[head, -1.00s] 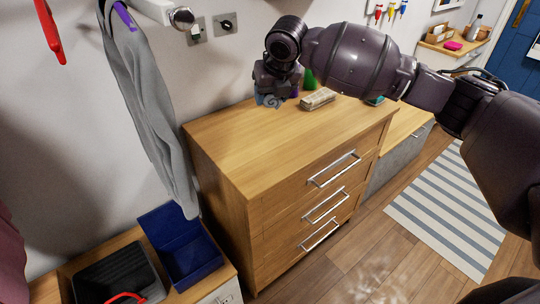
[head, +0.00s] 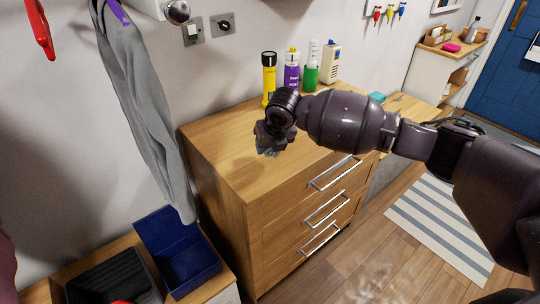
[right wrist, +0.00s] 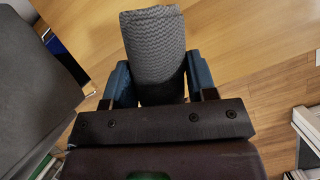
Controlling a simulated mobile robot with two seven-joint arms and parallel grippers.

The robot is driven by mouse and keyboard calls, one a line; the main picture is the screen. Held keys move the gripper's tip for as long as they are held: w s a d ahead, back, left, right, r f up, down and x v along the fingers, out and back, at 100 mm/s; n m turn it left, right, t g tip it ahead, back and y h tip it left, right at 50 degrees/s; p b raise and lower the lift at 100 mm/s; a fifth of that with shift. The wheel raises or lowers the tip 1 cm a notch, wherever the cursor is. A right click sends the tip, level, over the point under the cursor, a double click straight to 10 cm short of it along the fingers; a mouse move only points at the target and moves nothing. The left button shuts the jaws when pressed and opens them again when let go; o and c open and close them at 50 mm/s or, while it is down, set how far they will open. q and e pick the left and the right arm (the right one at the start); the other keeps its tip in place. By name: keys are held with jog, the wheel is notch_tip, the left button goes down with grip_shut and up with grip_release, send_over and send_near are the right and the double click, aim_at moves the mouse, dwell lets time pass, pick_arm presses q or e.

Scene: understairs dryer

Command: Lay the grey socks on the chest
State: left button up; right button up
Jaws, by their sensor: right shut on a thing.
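The chest (head: 225,150) is a light wooden chest of drawers with metal bar handles, in the middle of the head view. My right gripper (head: 268,146) is above the chest top, toward its front edge. In the right wrist view it is shut on the grey socks (right wrist: 153,45), a rolled, ribbed bundle between blue fingers. The wooden surface lies beyond the bundle. In the head view the socks are too small and covered to make out clearly. Whether they touch the wood I cannot tell. My left gripper is not in view.
A yellow-black torch (head: 269,75), purple bottle (head: 291,72), green bottle (head: 311,72) and beige box (head: 331,65) stand at the chest's back. Grey clothing (head: 140,100) hangs left. A blue open box (head: 185,265) and black tray (head: 110,280) are lower left. The chest top's left part is clear.

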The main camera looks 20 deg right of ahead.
notch_tip(320, 180, down, 4)
jog(key=shift+r, duration=0.1)
jog(key=o, duration=0.9)
